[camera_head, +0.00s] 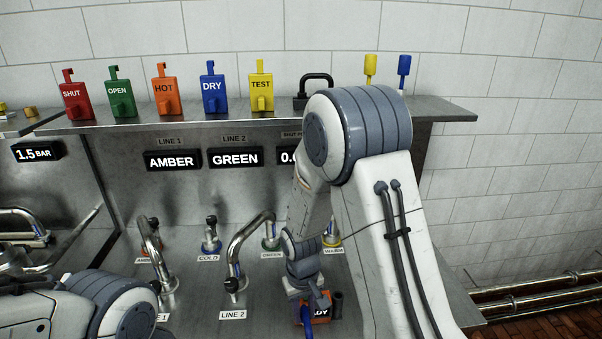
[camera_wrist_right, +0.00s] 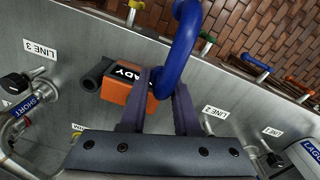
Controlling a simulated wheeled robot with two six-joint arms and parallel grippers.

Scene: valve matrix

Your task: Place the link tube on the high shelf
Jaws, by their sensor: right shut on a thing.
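My right gripper (camera_head: 316,298) is low at the front of the bench. In the right wrist view its fingers (camera_wrist_right: 164,76) are shut on a curved blue tube (camera_wrist_right: 188,50). The blue tube also shows in the head view (camera_head: 308,331). Its lower end is between the fingers and it arches up past them. An orange block (camera_wrist_right: 126,92) with lettering ending "ADY" is just beyond the fingers. I cannot tell whether they touch. Bent silver tubes (camera_head: 237,250) stand on the panel. The high shelf (camera_head: 225,119) runs above the panel. My left gripper is out of view.
Red (camera_head: 75,100), green, orange, blue and yellow tags and a black padlock (camera_head: 314,90) stand along the shelf. My right arm hides part of it. A dark cylinder (camera_head: 338,305) is beside the orange block. Signs AMBER (camera_head: 172,161) and GREEN (camera_head: 236,157) are below the shelf.

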